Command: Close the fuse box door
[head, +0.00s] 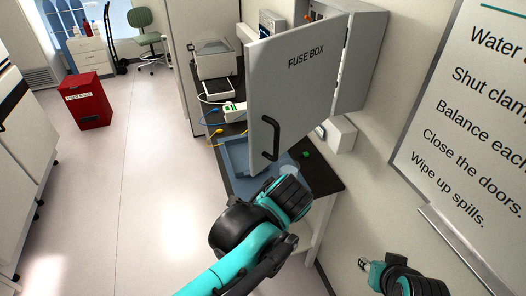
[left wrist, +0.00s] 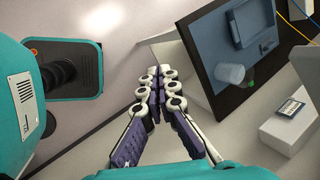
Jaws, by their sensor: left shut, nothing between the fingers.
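The fuse box door (head: 295,85) is a grey panel marked FUSE BOX. It stands wide open from the grey fuse box (head: 365,55) on the right wall, with its lettered face and black handle (head: 263,138) towards me. My left gripper (left wrist: 157,72) is shut and empty in the left wrist view, over the floor beside the table corner.
My teal arm crosses the lower middle and covers part of the dark table (head: 325,178). A blue tray (head: 236,157), a clear cup (left wrist: 230,74) and a green item (head: 306,154) are on the table. A red box (head: 85,102) stands on open floor at the left.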

